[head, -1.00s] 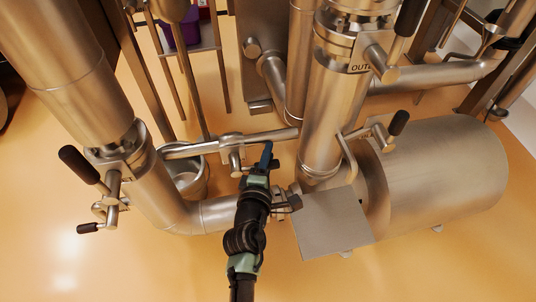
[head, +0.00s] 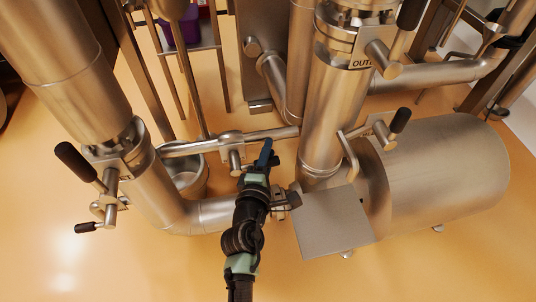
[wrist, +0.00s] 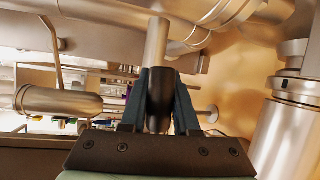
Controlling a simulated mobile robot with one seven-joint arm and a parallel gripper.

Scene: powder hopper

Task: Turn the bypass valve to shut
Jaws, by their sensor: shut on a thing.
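The bypass valve (head: 232,150) sits on a thin horizontal steel pipe between two larger pipes in the head view. My gripper (head: 265,153) is just right of the valve body, with a blue finger showing. In the wrist view, my gripper (wrist: 160,100) is shut on the black grip of the lever (wrist: 159,112), one finger on each side. The lever's bare steel rod (wrist: 157,42) runs up beyond the fingertips. In the head view the lever is mostly hidden by my gripper.
A large pipe with a black-handled valve (head: 110,180) stands left. The outlet pipe (head: 325,120) stands close right of my gripper, above a flat steel plate (head: 332,222) and a big cylinder (head: 445,170). Orange floor is open in front.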

